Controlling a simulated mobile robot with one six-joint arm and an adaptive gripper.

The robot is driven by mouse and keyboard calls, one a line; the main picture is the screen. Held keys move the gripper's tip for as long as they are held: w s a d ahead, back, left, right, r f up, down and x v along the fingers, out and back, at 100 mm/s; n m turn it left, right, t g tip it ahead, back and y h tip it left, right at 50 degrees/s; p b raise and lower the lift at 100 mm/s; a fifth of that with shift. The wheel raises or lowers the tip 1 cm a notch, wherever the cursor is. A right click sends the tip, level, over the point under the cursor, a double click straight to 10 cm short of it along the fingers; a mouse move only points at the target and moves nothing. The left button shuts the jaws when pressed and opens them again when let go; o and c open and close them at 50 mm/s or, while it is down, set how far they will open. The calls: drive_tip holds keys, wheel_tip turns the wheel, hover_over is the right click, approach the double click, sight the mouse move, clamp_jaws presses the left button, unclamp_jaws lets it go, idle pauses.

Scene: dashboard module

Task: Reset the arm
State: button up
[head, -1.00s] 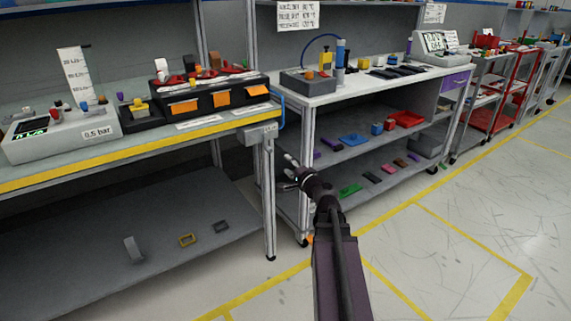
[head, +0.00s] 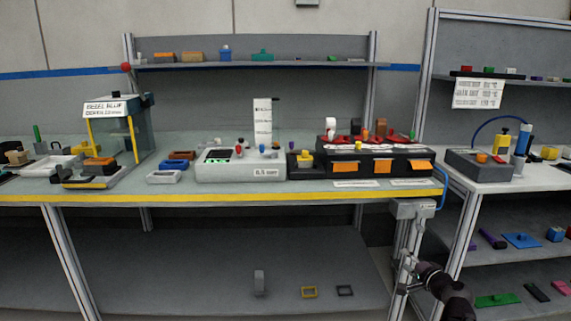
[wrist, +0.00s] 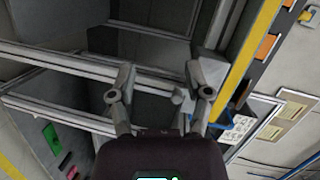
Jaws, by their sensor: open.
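My gripper (wrist: 160,92) is open and empty in the wrist view. Its two fingers stand apart, with the workbench frame and its yellow front edge beyond them. In the head view my dark arm (head: 447,290) shows at the lower right, in front of the bench's right leg.
A workbench with a yellow front edge (head: 220,196) carries a grey pressure unit (head: 222,172) and a black module with orange tags (head: 345,167). A grey box (head: 412,208) hangs at its right corner, close to my arm. A second bench (head: 500,187) stands at right.

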drive_tip(key=s+a+f+n+g+y, duration=0.1)
drive_tip(key=s+a+f+n+g, duration=0.1)
drive_tip(key=a+f+n+g, duration=0.35)
drive_tip(key=s+a+f+n+g+y, duration=0.1)
drive_tip(key=s+a+f+n+g, duration=0.15)
drive_tip(key=a, duration=0.65)
drive_tip(key=s+a+f+n+g+h, duration=0.5)
drive_tip(key=s+f+g+h, duration=0.25)
drive_tip(key=s, duration=0.35)
wheel_tip(320, 180, up, 35)
drive_tip(key=y+p, duration=0.1)
drive_tip(key=p, duration=3.3)
drive_tip(key=shift+w+p, duration=0.2)
drive_tip(key=shift+p, duration=0.1)
